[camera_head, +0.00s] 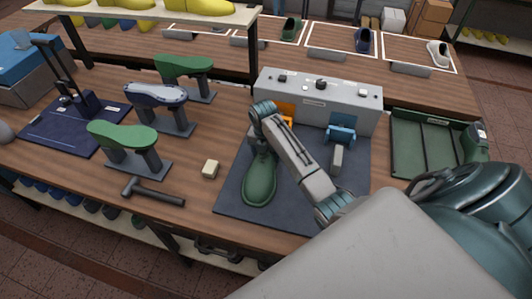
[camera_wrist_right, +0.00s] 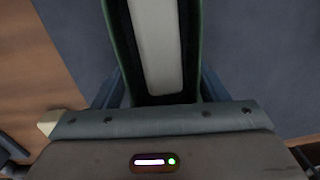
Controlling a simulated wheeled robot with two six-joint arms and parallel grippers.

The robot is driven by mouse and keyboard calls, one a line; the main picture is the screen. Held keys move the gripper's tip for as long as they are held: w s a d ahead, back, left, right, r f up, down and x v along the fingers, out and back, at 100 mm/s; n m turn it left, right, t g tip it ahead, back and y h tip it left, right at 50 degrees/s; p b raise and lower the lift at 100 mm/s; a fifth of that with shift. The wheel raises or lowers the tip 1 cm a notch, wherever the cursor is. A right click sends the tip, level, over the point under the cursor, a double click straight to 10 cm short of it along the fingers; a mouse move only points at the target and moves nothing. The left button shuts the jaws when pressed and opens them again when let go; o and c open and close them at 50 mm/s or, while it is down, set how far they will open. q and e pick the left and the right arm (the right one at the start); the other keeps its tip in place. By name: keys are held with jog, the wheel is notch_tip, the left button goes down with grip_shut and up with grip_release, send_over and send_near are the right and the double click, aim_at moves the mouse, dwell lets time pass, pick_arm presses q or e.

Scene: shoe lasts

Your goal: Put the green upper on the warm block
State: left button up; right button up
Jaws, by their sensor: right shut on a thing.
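The green upper (camera_head: 259,182) is over the dark mat, its toe toward the front edge of the table; I cannot tell whether it touches the mat. My right gripper (camera_head: 262,150) is shut on its rear part, and the wrist hides much of that end. In the right wrist view the upper's opening, with a dark edge and pale inside (camera_wrist_right: 157,45), runs between the fingers (camera_wrist_right: 158,95). An orange part (camera_head: 287,121), which looks like the warm block, shows at the grey machine's front, mostly hidden behind my right arm. My left gripper is not in view.
The grey machine (camera_head: 350,101) stands behind the mat (camera_head: 290,212), with a blue block (camera_head: 341,134) at its right. Left are shoe lasts on stands (camera_head: 123,137), a hammer (camera_head: 152,192) and a small pale block (camera_head: 210,169). A green tray (camera_head: 420,150) is at right.

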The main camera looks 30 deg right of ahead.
jog(key=shift+f, duration=0.15)
dwell(0.5)
jog(key=o, duration=1.1)
jog(key=shift+r+b, duration=0.3)
jog(key=shift+r, duration=0.3)
jog(key=r+b, duration=0.1)
jog(key=r, duration=0.2)
jog(key=r+b, duration=0.1)
jog(key=r, duration=0.3)
jog(key=shift+w+a, duration=0.1)
jog(key=shift+w, duration=0.1)
jog(key=shift+r+p, duration=0.8)
jog(key=shift+p, duration=0.2)
jog(key=shift+r+p, duration=0.55)
